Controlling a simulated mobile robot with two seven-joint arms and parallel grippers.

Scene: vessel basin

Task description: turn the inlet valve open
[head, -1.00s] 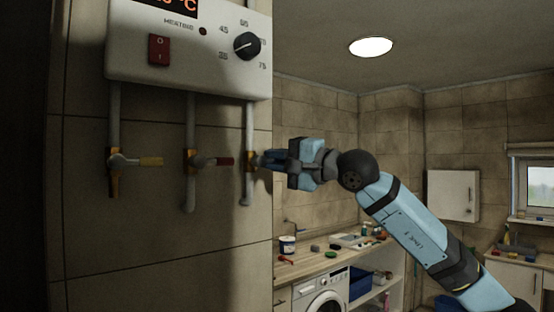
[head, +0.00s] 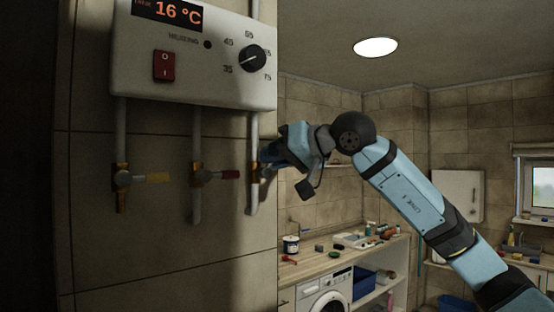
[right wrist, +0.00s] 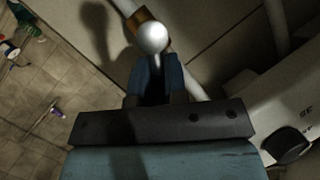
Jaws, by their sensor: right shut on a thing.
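Three brass valves sit on pipes under a white heater box. The left valve (head: 122,178) has a yellow handle pointing right and the middle valve (head: 197,176) a red handle pointing right. My right gripper (head: 270,160) is at the right valve (head: 254,174), shut on its handle, which is mostly hidden by the fingers. In the right wrist view the blue fingers (right wrist: 155,82) are close together, just behind the valve's round silver knob (right wrist: 152,38). I cannot read any label naming the inlet. My left gripper is not in view.
The heater box (head: 190,58) hangs above the valves, with a red switch (head: 164,66), a black dial (head: 251,59) and a display reading 16 °C. Pipes run down the tiled wall. A counter (head: 330,262) with small items and a washing machine (head: 322,302) stand to the right.

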